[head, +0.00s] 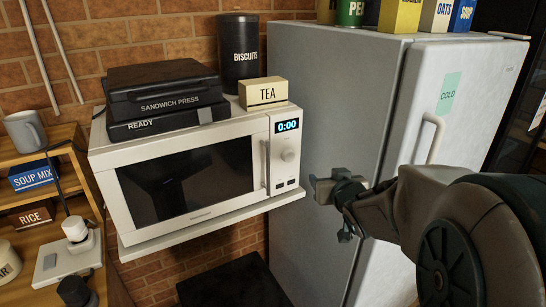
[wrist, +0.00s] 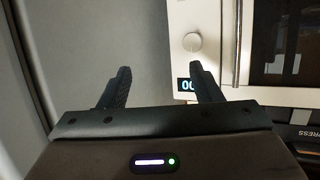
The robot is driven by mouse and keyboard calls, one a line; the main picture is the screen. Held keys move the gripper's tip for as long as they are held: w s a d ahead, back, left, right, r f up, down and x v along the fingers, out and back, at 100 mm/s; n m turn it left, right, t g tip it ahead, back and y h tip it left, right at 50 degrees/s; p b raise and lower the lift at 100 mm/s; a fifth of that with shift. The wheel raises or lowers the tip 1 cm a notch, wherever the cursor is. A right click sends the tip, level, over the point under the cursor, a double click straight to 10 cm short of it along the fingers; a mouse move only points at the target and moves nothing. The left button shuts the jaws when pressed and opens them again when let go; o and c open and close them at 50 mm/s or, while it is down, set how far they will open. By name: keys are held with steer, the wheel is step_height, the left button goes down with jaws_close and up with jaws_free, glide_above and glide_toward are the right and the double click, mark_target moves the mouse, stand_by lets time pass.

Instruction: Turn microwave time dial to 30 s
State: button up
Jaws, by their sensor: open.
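The white microwave (head: 190,185) stands on a shelf, its door closed. Its round time dial (head: 288,155) sits on the right-hand panel, below a display (head: 287,126) that reads 0:00. My gripper (head: 328,207) is open and empty, to the right of and lower than the dial in the head view, in front of the fridge. In the wrist view, which is upside down, the dial (wrist: 192,42) is beyond the right finger of my gripper (wrist: 160,68), apart from it. The finger partly covers the display (wrist: 185,85).
The door handle (head: 265,166) stands just left of the dial. The grey fridge (head: 330,110) is close on the right, with its own handle (head: 430,138). A sandwich press (head: 160,88) and a tea box (head: 263,93) sit on the microwave.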

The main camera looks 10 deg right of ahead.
mark_target(290, 158)
steer(key=w+a+f+t+y+b, duration=0.1)
steer(key=w+a+y, duration=0.1)
steer(key=w, duration=0.3)
steer(key=w+a+f+y, duration=0.1)
steer(key=w+a, duration=0.1)
steer(key=w, duration=0.3)
steer(key=w+a+f+n+t+y+b, duration=0.1)
steer(key=w+a+y, duration=0.1)
steer(key=w, duration=0.3)
steer(key=shift+w+f+t+y+b, duration=0.15)
steer(key=shift+w+t+y+b, duration=0.1)
steer(key=shift+t+y+b, duration=0.05)
steer(key=c, duration=1)
